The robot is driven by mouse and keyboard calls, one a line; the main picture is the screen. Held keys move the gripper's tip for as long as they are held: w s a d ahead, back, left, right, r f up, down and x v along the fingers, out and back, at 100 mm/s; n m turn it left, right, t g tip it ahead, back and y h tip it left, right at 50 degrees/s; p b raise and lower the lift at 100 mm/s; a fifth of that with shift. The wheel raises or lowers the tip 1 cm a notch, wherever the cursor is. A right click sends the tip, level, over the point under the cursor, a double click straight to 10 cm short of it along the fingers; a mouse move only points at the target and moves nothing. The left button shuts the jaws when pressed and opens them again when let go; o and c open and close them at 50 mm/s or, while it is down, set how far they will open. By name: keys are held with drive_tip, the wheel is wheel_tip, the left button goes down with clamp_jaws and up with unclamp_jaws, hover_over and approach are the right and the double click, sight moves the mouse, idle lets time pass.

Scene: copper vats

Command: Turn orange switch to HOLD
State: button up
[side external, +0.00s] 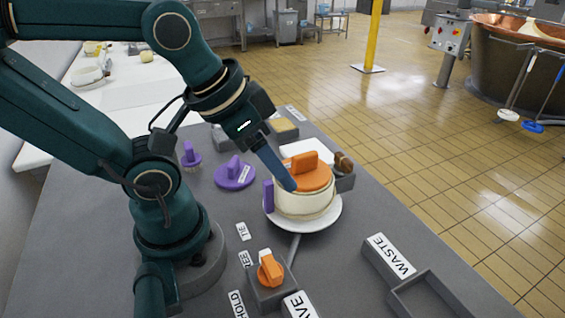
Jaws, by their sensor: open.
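The orange switch (271,270) is a knob on a small grey box at the front of the grey table. White labels stand around it; the HOLD label (237,304) is at its lower left, and another label (245,260) partly shows at its upper left. A label ending in "AVE" (299,305) is at its lower right. My gripper (288,183) is open, behind and above the switch, beside a cream round pot with an orange lid (312,178). I cannot tell whether it touches the lid. The knob's exact pointing direction is unclear.
The pot stands on a white plate (330,217). Purple handled pieces (235,174) stand left of it. A tray labelled WASTE (440,300) is at the right front. A dark crate with a brown-handled item (344,163) is behind the pot.

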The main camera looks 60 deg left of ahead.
drive_tip(key=shift+c, duration=0.2)
drive_tip(key=m+g, duration=0.5)
drive_tip(key=m, duration=1.3)
hover_over(270, 263)
drive_tip(key=f, duration=0.3)
drive_tip(key=shift+w+a+f, duration=0.25)
drive_tip(key=shift+w+f, duration=0.05)
drive_tip(key=shift+f, duration=0.1)
drive_tip(key=shift+s+d+f+g, duration=0.25)
drive_tip(key=shift+s+f+g, duration=0.05)
drive_tip(key=shift+s+f, duration=0.05)
drive_tip(key=shift+f, duration=2.4)
drive_tip(key=shift+c, duration=0.3)
clamp_jaws()
